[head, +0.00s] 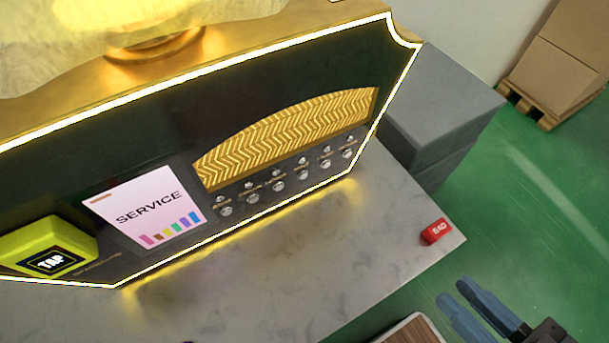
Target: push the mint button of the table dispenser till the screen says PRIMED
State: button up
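The table dispenser (130,150) is a dark panel with a glowing edge and gold trim. Its screen (145,207) reads SERVICE above a row of coloured bars. Several small silver buttons (278,186) run in a line below the gold zigzag band. Their labels are too small to read, so I cannot tell which is mint. My gripper (454,292) is at the lower right, with two blue fingers pointing up and left. It is well away from the buttons and touches nothing visible. The fingers lie close together; I cannot tell if a gap is between them.
A small red block (436,231) with white lettering lies near the right edge of the pale marble table (330,262). A yellow TAP box (48,247) sits left of the screen. A wood-surfaced item (412,331) shows at the bottom. Grey blocks (440,105) and cartons (565,60) stand behind.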

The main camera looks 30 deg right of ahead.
grip_shut()
dwell(1.4)
